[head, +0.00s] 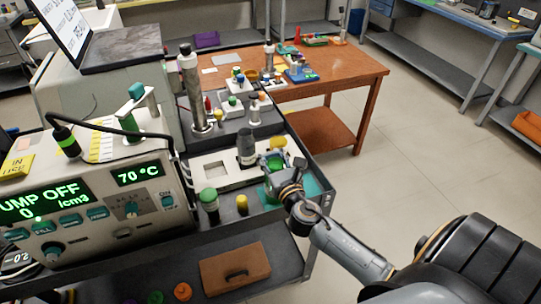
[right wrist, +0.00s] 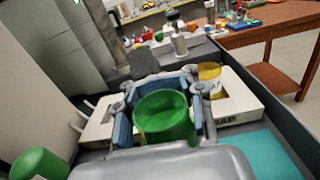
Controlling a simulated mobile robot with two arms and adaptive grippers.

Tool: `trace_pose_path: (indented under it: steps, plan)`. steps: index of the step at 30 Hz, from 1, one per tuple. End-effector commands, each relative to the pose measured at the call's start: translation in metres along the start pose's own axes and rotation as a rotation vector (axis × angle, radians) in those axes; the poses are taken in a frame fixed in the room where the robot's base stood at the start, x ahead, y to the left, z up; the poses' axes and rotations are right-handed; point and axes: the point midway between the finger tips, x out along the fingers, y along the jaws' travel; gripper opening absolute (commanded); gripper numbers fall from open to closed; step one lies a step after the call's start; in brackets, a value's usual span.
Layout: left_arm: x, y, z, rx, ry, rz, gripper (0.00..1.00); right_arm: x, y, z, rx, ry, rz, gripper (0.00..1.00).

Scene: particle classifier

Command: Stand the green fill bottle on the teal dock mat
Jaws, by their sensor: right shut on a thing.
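My right gripper (head: 275,165) is shut on the green fill bottle (head: 274,160). In the right wrist view the bottle (right wrist: 164,117) shows as a round green top between blue finger pads (right wrist: 161,104); its lower part is hidden. The teal dock mat (head: 311,186) lies on the dark bench top, partly hidden under my right gripper. In the right wrist view the mat (right wrist: 266,156) shows to the right of the bottle. I cannot tell whether the bottle touches anything below. My left gripper is not in view.
A white tray (head: 218,184) with a dark-topped bottle (head: 246,147) sits just left of the gripper. A green-capped bottle (head: 209,199) and a yellow cap (head: 242,203) stand near the front edge. A yellow-topped item (head: 278,142) is close behind. The bench has a raised dark rim.

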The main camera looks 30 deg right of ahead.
Motion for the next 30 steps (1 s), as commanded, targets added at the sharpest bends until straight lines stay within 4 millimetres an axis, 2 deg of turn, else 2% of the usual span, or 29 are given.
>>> trace_pose_path:
  steps: [7,8,12,13,24,30]
  plan:
    - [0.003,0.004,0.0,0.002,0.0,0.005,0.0,0.0,0.0,-0.003,-0.001,-0.002,0.0,0.0]
    - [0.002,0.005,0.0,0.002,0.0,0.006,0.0,0.0,0.0,-0.002,-0.001,-0.001,0.0,0.29]
    - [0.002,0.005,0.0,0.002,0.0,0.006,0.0,0.0,0.0,-0.002,-0.001,-0.001,0.0,0.57]
    - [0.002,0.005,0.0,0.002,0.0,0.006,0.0,0.0,0.0,-0.002,-0.001,-0.001,0.0,0.6]
    - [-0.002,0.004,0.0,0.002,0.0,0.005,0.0,0.0,0.0,0.004,-0.001,-0.001,0.0,0.6]
    - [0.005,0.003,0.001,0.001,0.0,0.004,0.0,-0.03,0.0,-0.001,-0.001,0.001,0.0,0.6]
